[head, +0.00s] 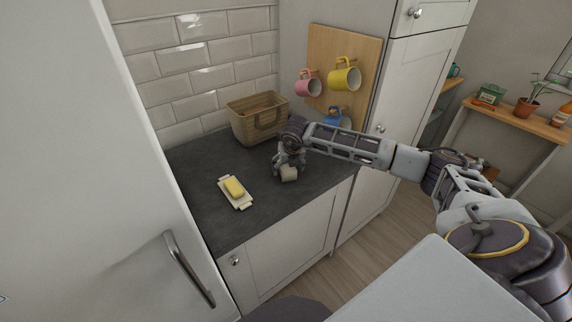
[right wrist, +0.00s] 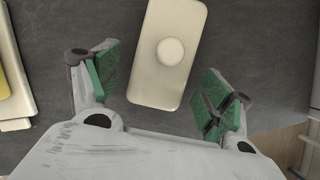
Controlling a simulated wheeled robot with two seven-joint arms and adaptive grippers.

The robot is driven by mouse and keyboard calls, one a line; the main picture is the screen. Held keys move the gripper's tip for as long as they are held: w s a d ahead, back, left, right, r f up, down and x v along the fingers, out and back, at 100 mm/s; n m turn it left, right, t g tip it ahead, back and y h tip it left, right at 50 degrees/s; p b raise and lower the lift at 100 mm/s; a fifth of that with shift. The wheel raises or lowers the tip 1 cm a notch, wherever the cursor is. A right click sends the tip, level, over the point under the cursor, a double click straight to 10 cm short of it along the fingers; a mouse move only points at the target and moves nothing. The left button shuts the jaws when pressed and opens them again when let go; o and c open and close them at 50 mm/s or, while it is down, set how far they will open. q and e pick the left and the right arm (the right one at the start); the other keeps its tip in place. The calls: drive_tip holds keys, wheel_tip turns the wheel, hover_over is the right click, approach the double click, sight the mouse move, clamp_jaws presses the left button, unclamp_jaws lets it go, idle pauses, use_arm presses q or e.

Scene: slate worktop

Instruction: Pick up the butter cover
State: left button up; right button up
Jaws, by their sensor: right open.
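The butter cover (head: 289,174) is a small cream box lying on the slate worktop. In the right wrist view the cover (right wrist: 150,75) is a pale rounded rectangle with a round knob (right wrist: 171,51) on top. My right gripper (head: 289,162) is right above and at the cover in the head view, partly hiding it. In the right wrist view my right gripper's green-padded fingers (right wrist: 160,90) are apart, one on each side of the cover's near end, with gaps between pads and cover. The yellow butter (head: 234,187) sits on a white dish (head: 240,203) to the left. My left gripper is not in view.
A wicker basket (head: 245,128) stands at the back of the worktop by the tiled wall. Pink (head: 307,88), yellow (head: 344,78) and blue (head: 335,118) mugs hang on a wooden board (head: 361,56) behind my right arm. The worktop (head: 205,165) is bare between dish and basket.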

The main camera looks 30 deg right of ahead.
sight(287, 166)
drive_tip(key=shift+x, duration=1.25)
drive_tip(key=c, duration=1.2)
drive_tip(key=shift+r, duration=0.1)
drive_tip(key=shift+r+b, duration=0.8)
drive_tip(key=shift+r, duration=4.15)
drive_tip(key=shift+s+f, duration=0.1)
